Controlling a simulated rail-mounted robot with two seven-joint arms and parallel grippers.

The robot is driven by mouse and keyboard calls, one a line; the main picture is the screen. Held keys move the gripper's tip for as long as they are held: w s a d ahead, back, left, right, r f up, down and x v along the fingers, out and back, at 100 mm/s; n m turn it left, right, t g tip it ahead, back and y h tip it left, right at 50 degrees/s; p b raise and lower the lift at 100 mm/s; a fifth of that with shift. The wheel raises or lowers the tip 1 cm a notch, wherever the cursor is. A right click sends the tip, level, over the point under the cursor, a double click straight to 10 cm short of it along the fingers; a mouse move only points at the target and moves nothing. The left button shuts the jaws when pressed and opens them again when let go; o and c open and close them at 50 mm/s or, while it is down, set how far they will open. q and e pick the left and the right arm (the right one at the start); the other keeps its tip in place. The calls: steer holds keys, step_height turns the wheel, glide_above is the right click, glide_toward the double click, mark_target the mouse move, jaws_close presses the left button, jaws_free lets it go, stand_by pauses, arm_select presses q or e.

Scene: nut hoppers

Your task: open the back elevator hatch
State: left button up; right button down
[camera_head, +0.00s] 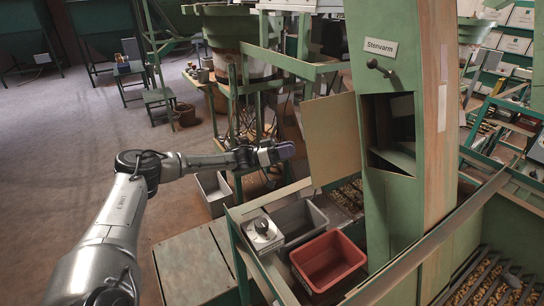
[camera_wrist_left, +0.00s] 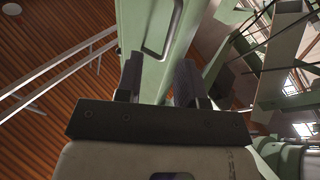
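A tall green elevator column (camera_head: 377,220) labelled "Stenvarm" stands right of centre in the head view. Its hatch door (camera_head: 333,138), a flat olive panel, is swung out to the left. My left gripper (camera_head: 290,150) is just left of the door's free edge; contact cannot be told. In the left wrist view its two dark fingers (camera_wrist_left: 160,80) are spread apart. A green panel with a handle (camera_wrist_left: 158,35) shows beyond and between them. My right gripper is not in view.
A dark crank handle (camera_head: 380,68) sits above the opening. Below the door are a red bin (camera_head: 328,262), a grey bin (camera_head: 298,218) and a small metal box (camera_head: 262,234) on a green frame. Open floor (camera_head: 70,170) lies at the left.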

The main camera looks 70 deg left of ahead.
arm_select(q)
steer(key=v, duration=0.5)
steer(key=shift+s+a, duration=0.15)
steer(key=shift+s, duration=0.15)
stand_by(0.5)
